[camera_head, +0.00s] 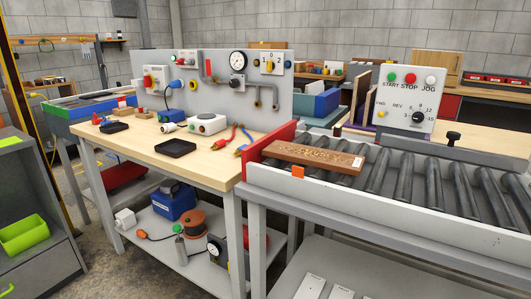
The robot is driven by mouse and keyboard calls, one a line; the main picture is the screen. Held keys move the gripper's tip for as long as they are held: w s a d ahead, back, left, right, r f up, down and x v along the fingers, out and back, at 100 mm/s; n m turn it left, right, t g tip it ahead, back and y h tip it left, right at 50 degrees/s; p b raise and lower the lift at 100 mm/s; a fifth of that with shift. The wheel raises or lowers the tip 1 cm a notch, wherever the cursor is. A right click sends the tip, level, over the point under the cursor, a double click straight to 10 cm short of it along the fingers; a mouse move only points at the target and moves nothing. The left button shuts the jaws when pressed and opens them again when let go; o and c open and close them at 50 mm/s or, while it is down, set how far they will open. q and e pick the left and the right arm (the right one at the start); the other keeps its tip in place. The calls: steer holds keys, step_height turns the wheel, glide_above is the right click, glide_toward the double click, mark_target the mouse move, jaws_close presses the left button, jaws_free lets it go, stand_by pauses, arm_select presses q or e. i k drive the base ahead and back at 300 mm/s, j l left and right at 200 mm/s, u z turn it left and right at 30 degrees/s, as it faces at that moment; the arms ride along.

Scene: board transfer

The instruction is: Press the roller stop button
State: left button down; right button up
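A light grey control box (405,98) stands behind the roller conveyor (400,175) on the right. Along its top are a green button over the word START, a red STOP button (410,78) in the middle, and a white button over JOG. A black knob with a numbered dial sits below them. A brown wooden board (310,156) lies on the rollers at the conveyor's left end, beside the red end plate (270,144). Neither of my grippers is in view.
A wooden workbench (190,165) adjoins the conveyor on the left, with a grey panel (215,75) of gauges and switches behind it. Black trays and cables lie on the bench. An orange tab (298,171) sits on the conveyor's near rail. The rollers right of the board are clear.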

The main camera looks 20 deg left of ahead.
mark_target(410, 78)
steer(key=i+l+u, duration=0.25)
steer(key=u, duration=0.2)
steer(key=i+l+u, duration=0.4)
steer(key=i+l, duration=0.2)
steer(key=l, duration=0.15)
steer(key=i+l+u, duration=0.1)
steer(key=i+l, duration=0.15)
steer(key=l, duration=0.1)
